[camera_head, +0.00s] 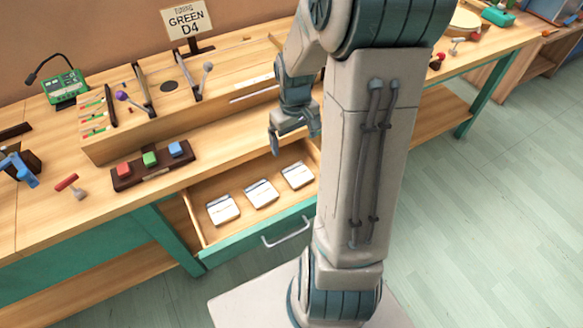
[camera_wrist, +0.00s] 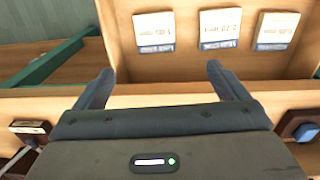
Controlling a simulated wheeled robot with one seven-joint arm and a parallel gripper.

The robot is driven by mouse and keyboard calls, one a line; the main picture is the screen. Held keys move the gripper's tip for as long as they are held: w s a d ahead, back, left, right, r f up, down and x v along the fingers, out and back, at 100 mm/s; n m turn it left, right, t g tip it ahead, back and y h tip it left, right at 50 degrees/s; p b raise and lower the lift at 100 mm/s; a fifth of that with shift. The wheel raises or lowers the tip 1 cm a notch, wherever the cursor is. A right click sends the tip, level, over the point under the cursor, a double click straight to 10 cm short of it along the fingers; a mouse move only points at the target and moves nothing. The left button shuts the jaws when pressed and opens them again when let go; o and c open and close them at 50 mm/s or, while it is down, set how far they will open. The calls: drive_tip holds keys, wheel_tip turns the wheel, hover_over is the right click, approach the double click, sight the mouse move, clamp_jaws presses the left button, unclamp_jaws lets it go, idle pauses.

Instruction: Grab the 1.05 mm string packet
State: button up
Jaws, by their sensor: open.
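Three white string packets lie flat in a row in the open wooden drawer (camera_head: 196,222). In the head view they are a near-left packet (camera_head: 222,209), a middle packet (camera_head: 261,193) and a far-right packet (camera_head: 297,175). The wrist view shows a left packet (camera_wrist: 154,32), a middle packet (camera_wrist: 220,29) and a right packet (camera_wrist: 276,31), all with blue bands. Their small printed labels are too blurred for me to tell surely which is 1.05 mm. My gripper (camera_head: 294,140) is open and empty above the drawer's back end. Its fingers (camera_wrist: 160,75) are apart from the packets.
A dark tray (camera_head: 152,177) with red, green and blue blocks sits on the bench left of the drawer. A raised wooden unit (camera_head: 185,108) with levers stands behind it. A sign (camera_head: 187,18) reads "GREEN D4". The drawer floor around the packets is clear.

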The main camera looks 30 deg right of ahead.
drive_tip(key=f, duration=0.1)
drive_tip(key=b, duration=0.2)
hover_over(297, 174)
drive_tip(key=f, duration=0.8)
drive_tip(key=shift+w+a+f, duration=0.2)
drive_tip(key=shift+w+f, duration=0.05)
drive_tip(key=f, duration=0.5)
drive_tip(key=shift+s+d, duration=0.2)
drive_tip(key=shift+d, duration=0.1)
drive_tip(key=c, duration=1)
